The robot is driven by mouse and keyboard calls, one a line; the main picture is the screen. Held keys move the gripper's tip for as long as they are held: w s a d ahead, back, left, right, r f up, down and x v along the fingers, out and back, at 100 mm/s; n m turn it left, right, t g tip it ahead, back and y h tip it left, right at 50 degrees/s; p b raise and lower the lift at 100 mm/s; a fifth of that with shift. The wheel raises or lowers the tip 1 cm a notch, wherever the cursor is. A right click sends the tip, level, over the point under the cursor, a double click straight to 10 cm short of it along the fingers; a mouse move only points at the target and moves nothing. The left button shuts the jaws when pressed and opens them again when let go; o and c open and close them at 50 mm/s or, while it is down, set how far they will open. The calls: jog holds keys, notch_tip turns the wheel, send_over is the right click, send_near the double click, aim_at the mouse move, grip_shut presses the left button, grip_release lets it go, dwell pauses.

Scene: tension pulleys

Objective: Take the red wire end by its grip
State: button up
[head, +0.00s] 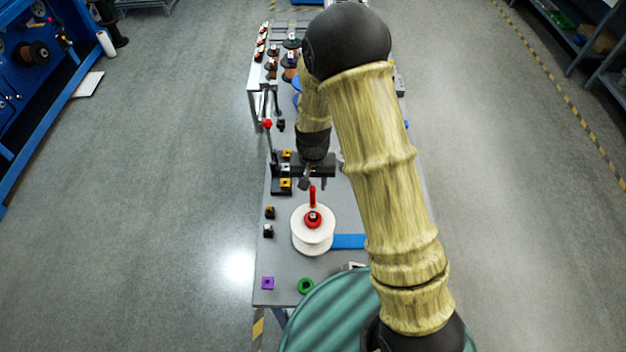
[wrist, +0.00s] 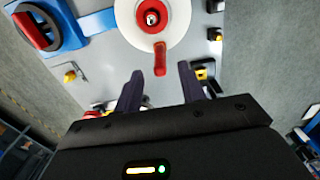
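A white spool (head: 313,241) stands on the grey workbench, with a red hub (head: 314,219) on top. The red wire end's grip (head: 312,196) sticks out from the spool toward my gripper (head: 305,183). In the wrist view, the red grip (wrist: 160,58) points down from the white spool (wrist: 177,30). My gripper (wrist: 161,69) is open, with one dark finger on each side of the line of the grip. The grip's tip shows between the fingertips in the picture; I cannot tell the depth gap. Nothing is held.
Left of the spool are small black blocks (head: 268,231) and a black stand with yellow parts and a red-knobbed lever (head: 267,124). A purple piece (head: 267,283) and a green ring (head: 306,286) lie at the near edge. A blue bar (head: 348,241) lies right of the spool.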

aim_at(313, 187)
jog(key=shift+f+b, duration=1.15)
jog(key=shift+f, duration=0.95)
grip_shut()
